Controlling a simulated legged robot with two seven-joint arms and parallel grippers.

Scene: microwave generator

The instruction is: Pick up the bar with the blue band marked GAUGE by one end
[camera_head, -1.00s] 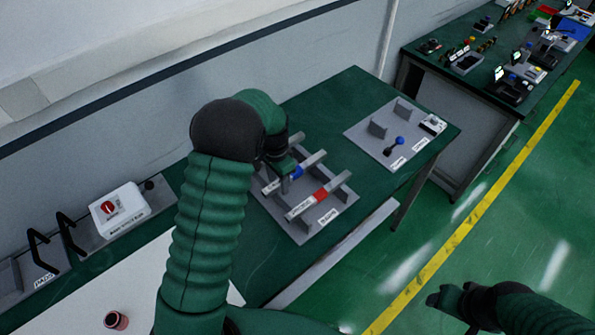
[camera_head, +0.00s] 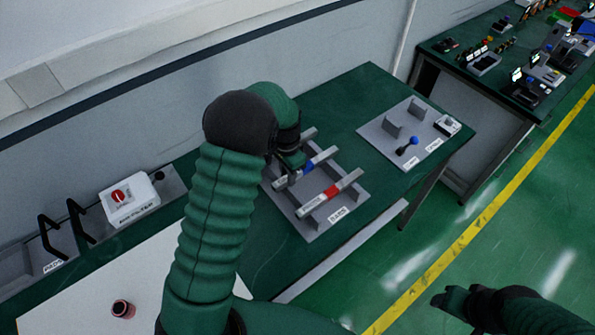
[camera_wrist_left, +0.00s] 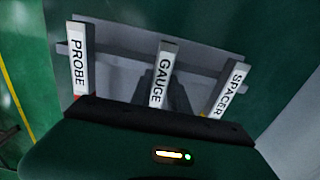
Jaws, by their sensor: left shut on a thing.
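The GAUGE bar, light with a blue band (camera_head: 308,167), lies across a grey rack (camera_head: 318,231) on the green table. Its label end (camera_wrist_left: 162,75) shows in the left wrist view between the PROBE bar (camera_wrist_left: 78,60) and the SPACER bar (camera_wrist_left: 231,88). My left gripper (camera_head: 288,172) is shut on the label end of the GAUGE bar, to the left of the blue band. The fingertips are partly hidden. I cannot tell whether the bar is clear of its supports. My right gripper (camera_head: 438,299) is away from the table, over the floor; its jaws are too small to read.
The red-banded bar (camera_head: 332,191) lies nearer, beside the GAUGE bar. A grey plate (camera_head: 380,135) with upright brackets and a blue-knobbed piece is to the right. A white box with a red knob (camera_head: 128,202) stands left. The wall (camera_head: 200,120) runs behind.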

